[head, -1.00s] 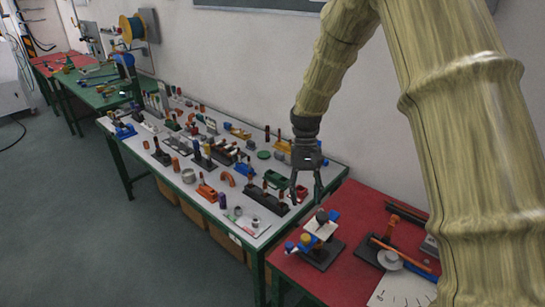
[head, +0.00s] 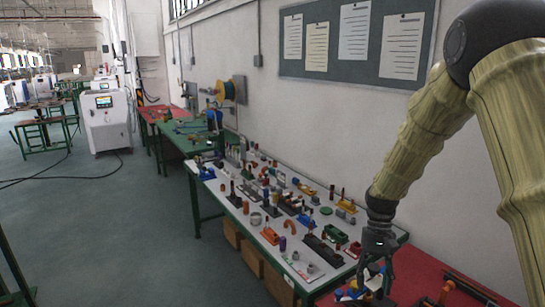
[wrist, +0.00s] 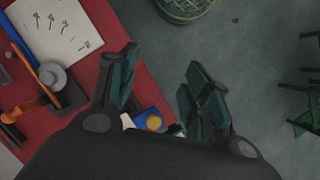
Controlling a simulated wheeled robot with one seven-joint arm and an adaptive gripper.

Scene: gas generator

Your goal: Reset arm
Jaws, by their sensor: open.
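My gripper (head: 373,278) hangs at the end of my arm at the lower right of the head view, over the near red table. In the wrist view its two dark fingers (wrist: 160,90) are spread apart with nothing between them. Below it, a small fixture with blue and white parts (head: 352,294) stands on the red table, partly hidden by the fingers. In the wrist view a blue, white and yellow piece (wrist: 150,120) shows low between the fingers, partly covered by the gripper body.
The red table (head: 415,270) also holds an orange rod piece (wrist: 38,103) and a white sheet (wrist: 60,30). A white-topped table (head: 300,268) crowded with small parts stands to the left. A wall with a notice board (head: 349,75) is behind. Open floor (head: 110,230) lies at left.

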